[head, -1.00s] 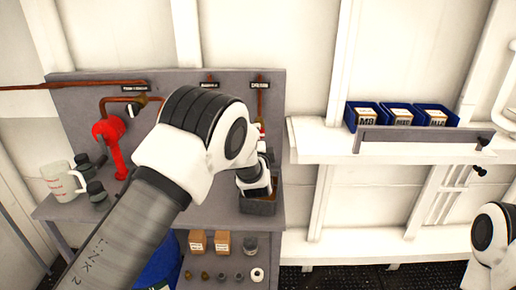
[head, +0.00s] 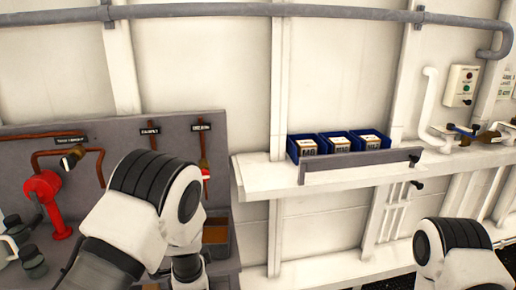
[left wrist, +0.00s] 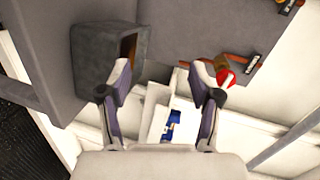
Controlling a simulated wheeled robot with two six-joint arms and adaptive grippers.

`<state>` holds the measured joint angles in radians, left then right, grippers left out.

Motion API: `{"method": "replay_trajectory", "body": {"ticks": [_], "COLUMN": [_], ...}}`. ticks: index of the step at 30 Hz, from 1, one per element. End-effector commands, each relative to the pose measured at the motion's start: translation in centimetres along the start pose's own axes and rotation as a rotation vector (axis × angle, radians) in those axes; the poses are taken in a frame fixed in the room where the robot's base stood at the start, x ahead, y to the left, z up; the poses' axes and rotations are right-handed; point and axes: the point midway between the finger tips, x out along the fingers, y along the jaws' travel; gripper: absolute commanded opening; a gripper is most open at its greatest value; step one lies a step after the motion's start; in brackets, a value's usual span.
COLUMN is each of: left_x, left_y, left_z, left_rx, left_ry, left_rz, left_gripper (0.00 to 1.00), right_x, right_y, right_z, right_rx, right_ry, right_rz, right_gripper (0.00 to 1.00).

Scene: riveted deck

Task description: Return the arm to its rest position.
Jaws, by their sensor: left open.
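My left arm (head: 150,200) comes in from the lower left of the head view, bent in front of the grey workbench. Its gripper is hidden at the lower edge there. In the left wrist view my left gripper (left wrist: 162,76) is open, with nothing between its fingers. A grey open bin (left wrist: 105,55) lies just beyond the left finger; the brown-looking bin (head: 217,238) on the bench shows beside my wrist in the head view. My right arm (head: 455,255) shows at the lower right; its gripper is out of view.
The bench's back panel (head: 120,135) carries copper pipes and a red fitting (head: 46,198). A white shelf (head: 255,180) to the right holds blue boxes (head: 338,143). A control box (head: 461,86) hangs on the wall. The wall between bench and shelf is clear.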

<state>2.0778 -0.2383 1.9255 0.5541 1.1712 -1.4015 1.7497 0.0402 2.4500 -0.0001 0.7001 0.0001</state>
Motion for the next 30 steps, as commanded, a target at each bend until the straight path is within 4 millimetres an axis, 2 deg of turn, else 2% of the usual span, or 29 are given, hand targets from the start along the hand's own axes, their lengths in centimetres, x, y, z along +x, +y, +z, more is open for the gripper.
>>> {"method": "replay_trajectory", "body": {"ticks": [1, 3, 5, 6, 8, 9, 11, 12, 15, 18, 22, 30], "left_x": [-0.8, -2.8, -5.1, -7.0, -10.4, -13.0, -17.3, -20.5, -28.1, -31.7, -32.2, -32.2], "left_y": [4.0, 9.2, 13.5, 16.1, 19.8, 22.0, 24.8, 26.3, 28.1, 28.4, 28.5, 28.5], "left_z": [2.7, 6.0, 8.7, 10.4, 12.7, 14.2, 16.1, 17.2, 18.7, 18.6, 18.6, 18.7], "left_rx": [0.015, 0.003, -0.040, -0.083, -0.160, -0.222, -0.326, -0.405, -0.634, -0.808, -0.928, -0.937], "left_ry": [-0.030, -0.062, -0.095, -0.123, -0.177, -0.223, -0.309, -0.380, -0.607, -0.794, -0.909, -0.916], "left_rz": [0.094, 0.233, 0.360, 0.447, 0.579, 0.669, 0.802, 0.889, 1.069, 1.125, 1.095, 1.090], "left_gripper": [0.64, 0.64, 0.64, 0.64, 0.64, 0.64, 0.64, 0.64, 0.64, 0.64, 0.64, 0.64], "right_x": [0.0, 0.0, 0.0, 0.0, 0.0, 0.0, 0.0, 0.0, 0.0, 0.0, 0.0, 0.0], "right_y": [0.0, 0.0, 0.0, 0.0, 0.0, 0.0, 0.0, 0.0, 0.0, 0.0, 0.0, 0.0], "right_z": [0.0, 0.0, 0.0, 0.0, 0.0, 0.0, 0.0, 0.0, 0.0, 0.0, 0.0, 0.0], "right_rx": [0.000, 0.000, 0.000, 0.000, 0.000, 0.000, 0.000, 0.000, 0.000, 0.000, 0.000, 0.000], "right_ry": [0.000, 0.000, 0.000, 0.000, 0.000, 0.000, 0.000, 0.000, 0.000, 0.000, 0.000, 0.000], "right_rz": [0.000, 0.000, 0.000, 0.000, 0.000, 0.000, 0.000, 0.000, 0.000, 0.000, 0.000, 0.000], "right_gripper": [0.85, 0.85, 0.85, 0.85, 0.85, 0.85, 0.85, 0.85, 0.85, 0.85, 0.85, 0.85]}}
